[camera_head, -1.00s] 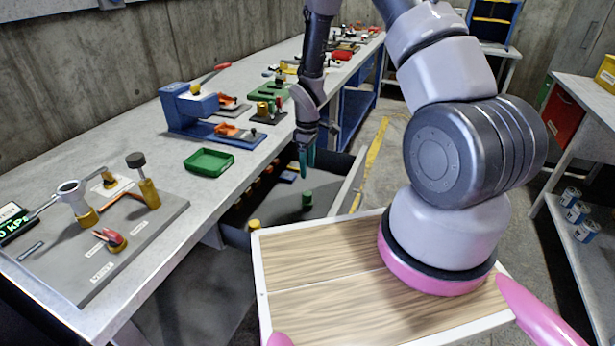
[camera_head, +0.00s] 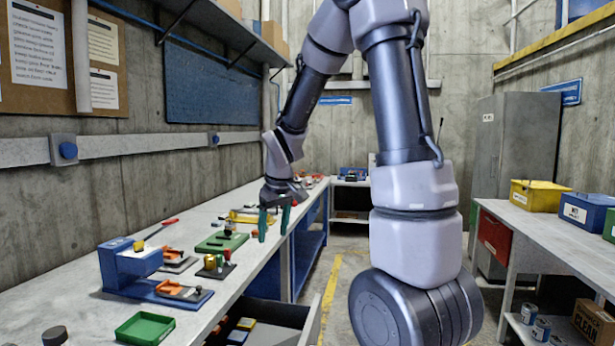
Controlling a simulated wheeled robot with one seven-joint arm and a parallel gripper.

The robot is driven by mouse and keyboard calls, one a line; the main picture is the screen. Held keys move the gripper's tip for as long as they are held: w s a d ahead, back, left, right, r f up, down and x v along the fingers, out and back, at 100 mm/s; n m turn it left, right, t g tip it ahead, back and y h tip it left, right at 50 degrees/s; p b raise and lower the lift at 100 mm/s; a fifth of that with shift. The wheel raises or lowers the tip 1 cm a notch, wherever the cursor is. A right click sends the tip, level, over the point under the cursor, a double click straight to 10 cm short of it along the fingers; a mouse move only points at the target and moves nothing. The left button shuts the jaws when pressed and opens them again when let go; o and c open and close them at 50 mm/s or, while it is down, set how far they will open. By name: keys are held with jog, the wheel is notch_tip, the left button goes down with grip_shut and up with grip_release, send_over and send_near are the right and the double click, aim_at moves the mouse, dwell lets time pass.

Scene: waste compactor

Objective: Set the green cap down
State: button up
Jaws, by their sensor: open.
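My gripper (camera_head: 274,224) is open, its two teal fingers apart and pointing down. It hangs near the front edge of the left workbench (camera_head: 80,270). I see nothing between the fingers. An open grey drawer (camera_head: 285,313) juts from under the bench, lower in the picture. I cannot make out the green cap in this view.
A green tray (camera_head: 144,328), a blue press-like fixture (camera_head: 128,265) and a green board (camera_head: 222,242) with parts stand on the bench. A right-hand bench (camera_head: 525,232) carries yellow and blue bins. A floor aisle with a yellow line (camera_head: 331,283) lies between.

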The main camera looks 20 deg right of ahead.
jog(key=s+d+r+m+t+y, duration=0.1)
jog(key=s+r+m+t, duration=0.3)
jog(key=s+r, duration=1.2)
jog(key=s+m, duration=0.3)
jog(key=shift+d+r+m, duration=0.2)
jog(key=shift+r+m, duration=0.2)
jog(key=shift+s, duration=0.1)
